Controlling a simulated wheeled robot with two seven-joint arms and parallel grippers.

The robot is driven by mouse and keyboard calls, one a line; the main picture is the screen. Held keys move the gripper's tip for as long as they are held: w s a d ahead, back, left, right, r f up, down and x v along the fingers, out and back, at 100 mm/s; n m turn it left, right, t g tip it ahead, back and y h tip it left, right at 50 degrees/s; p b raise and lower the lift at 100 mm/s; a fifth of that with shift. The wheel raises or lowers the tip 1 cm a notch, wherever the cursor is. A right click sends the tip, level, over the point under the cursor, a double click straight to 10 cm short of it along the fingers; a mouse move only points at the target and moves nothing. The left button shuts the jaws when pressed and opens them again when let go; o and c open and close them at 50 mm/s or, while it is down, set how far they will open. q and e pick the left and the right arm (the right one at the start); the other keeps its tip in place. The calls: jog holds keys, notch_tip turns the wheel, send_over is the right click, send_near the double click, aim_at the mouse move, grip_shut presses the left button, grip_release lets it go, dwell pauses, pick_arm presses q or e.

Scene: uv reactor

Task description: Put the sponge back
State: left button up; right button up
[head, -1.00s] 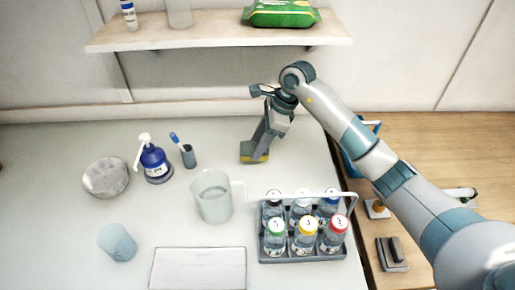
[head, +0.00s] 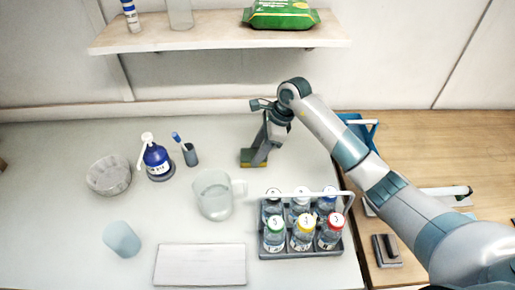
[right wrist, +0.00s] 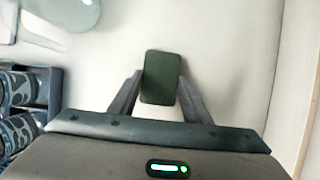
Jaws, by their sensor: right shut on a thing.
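The sponge (head: 246,158), yellow with a dark green face, is at the back middle of the white table in the head view. My right gripper (head: 256,154) is shut on it, pointing down. In the right wrist view the sponge's dark green face (right wrist: 161,78) shows between the two fingers of my right gripper (right wrist: 160,88). The sponge is at or just above the table surface; I cannot tell whether it touches. My left gripper is not in view.
A bottle rack (head: 300,252) with several capped bottles stands front right. A clear jug (head: 213,197) is left of it. A shelf (head: 215,33) hangs behind.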

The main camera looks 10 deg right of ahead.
jog(key=shift+f, duration=0.2)
jog(key=o, duration=1)
jog(key=shift+r, duration=0.1)
jog(key=shift+o, duration=0.2)
jog(key=shift+r, duration=0.2)
jog(key=shift+d+r+b, duration=0.15)
jog(key=shift+r+b, duration=0.1)
jog(key=shift+b, duration=0.05)
jog(key=b+v, duration=0.2)
jog(key=v, duration=0.3)
jog(key=shift+d+r, duration=0.1)
jog(key=shift+r, duration=0.15)
jog(key=shift+s+d+r+b, duration=0.15)
jog(key=shift+r+b, duration=0.15)
jog(key=shift+r, duration=0.3)
